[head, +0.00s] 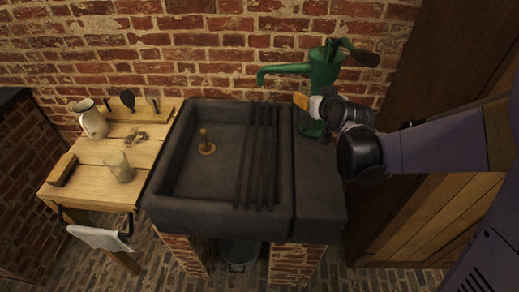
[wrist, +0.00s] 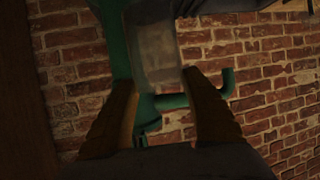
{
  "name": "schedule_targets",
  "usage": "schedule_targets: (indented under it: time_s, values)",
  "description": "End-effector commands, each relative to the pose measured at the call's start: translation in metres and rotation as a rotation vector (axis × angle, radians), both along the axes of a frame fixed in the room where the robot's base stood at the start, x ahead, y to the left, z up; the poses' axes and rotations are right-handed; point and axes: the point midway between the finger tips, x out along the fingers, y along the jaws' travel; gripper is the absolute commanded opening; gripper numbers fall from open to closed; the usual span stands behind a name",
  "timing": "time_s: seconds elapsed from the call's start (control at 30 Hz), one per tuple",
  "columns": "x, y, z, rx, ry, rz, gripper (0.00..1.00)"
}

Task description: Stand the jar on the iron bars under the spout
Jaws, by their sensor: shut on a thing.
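A green hand pump (head: 322,72) stands on the ledge at the right of the dark stone sink, its spout (head: 284,70) reaching left over the sink. Several dark iron bars (head: 257,155) lie across the sink's right part, with nothing seen standing on them. My gripper (head: 302,101) is beside the pump, below and right of the spout's outlet. In the wrist view my gripper (wrist: 158,78) is shut on a clear, greyish glass jar (wrist: 155,50), with green pump parts behind it.
A wooden side table (head: 95,195) at left carries another glass vessel (head: 119,168), a white pitcher (head: 92,119) and a brown block or brush (head: 62,170). A wooden-handled plug (head: 206,146) stands in the sink (head: 222,206). A brick wall (head: 210,45) is close behind.

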Motion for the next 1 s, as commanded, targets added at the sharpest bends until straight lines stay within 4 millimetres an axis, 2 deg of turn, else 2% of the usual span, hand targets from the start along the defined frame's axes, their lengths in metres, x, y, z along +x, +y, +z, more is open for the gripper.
schedule_targets:
  time_s: [0.13,0.37,0.7,0.83,1.0]
  values:
    - [0.003,0.034,-0.005,0.003,-0.005,0.095,0.16]
    - [0.009,0.068,-0.014,0.004,-0.018,0.174,0.16]
    - [0.058,0.130,-0.064,0.003,-0.018,0.177,0.16]
    - [0.071,0.145,-0.074,0.005,-0.019,0.174,0.16]
    - [0.076,0.152,-0.080,0.005,-0.019,0.174,0.16]
